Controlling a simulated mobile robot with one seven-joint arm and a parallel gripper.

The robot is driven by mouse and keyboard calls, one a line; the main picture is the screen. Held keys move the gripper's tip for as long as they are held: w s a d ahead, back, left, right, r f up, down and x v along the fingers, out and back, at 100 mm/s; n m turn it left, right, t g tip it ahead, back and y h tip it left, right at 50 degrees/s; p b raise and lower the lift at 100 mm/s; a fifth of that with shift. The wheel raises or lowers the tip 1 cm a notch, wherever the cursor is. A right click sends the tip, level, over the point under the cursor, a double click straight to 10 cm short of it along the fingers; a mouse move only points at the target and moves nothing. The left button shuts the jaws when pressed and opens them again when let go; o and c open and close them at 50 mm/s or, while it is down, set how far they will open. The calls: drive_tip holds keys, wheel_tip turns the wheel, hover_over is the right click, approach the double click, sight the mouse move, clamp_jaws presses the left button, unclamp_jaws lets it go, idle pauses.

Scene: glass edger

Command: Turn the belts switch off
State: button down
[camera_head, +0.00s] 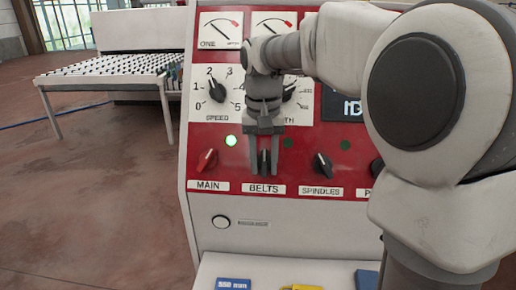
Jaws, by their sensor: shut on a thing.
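The belts switch (265,161) is a dark knob on the red control panel, above the "BELTS" label (264,189). My gripper (264,168) points down in front of the panel and is shut on the knob, with one finger on each side. The fingers and wrist hide part of the knob, and its exact angle is hard to tell.
The dark spindles switch (322,164) is to the right, under a dim lamp (345,145). The speed dial (217,90) is above. A roller table (108,75) stands behind left.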

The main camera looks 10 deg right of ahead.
drive_tip(key=n+h+p, duration=0.2)
drive_tip(key=h, duration=0.1)
drive_tip(key=shift+w+a+r+g, duration=0.1)
drive_tip(key=shift+w+r+g, duration=0.1)
drive_tip(key=shift+g, duration=0.1)
drive_tip(key=shift+n+h, duration=0.5)
drive_tip(key=shift+h, duration=0.3)
drive_tip(key=c, duration=0.8)
unclamp_jaws()
drive_tip(key=shift+f, duration=0.15)
drive_tip(key=p+v, duration=0.1)
drive_tip(key=v, duration=1.6)
drive_tip(key=shift+a+p, duration=0.2)
drive_tip(key=shift+p, duration=0.15)
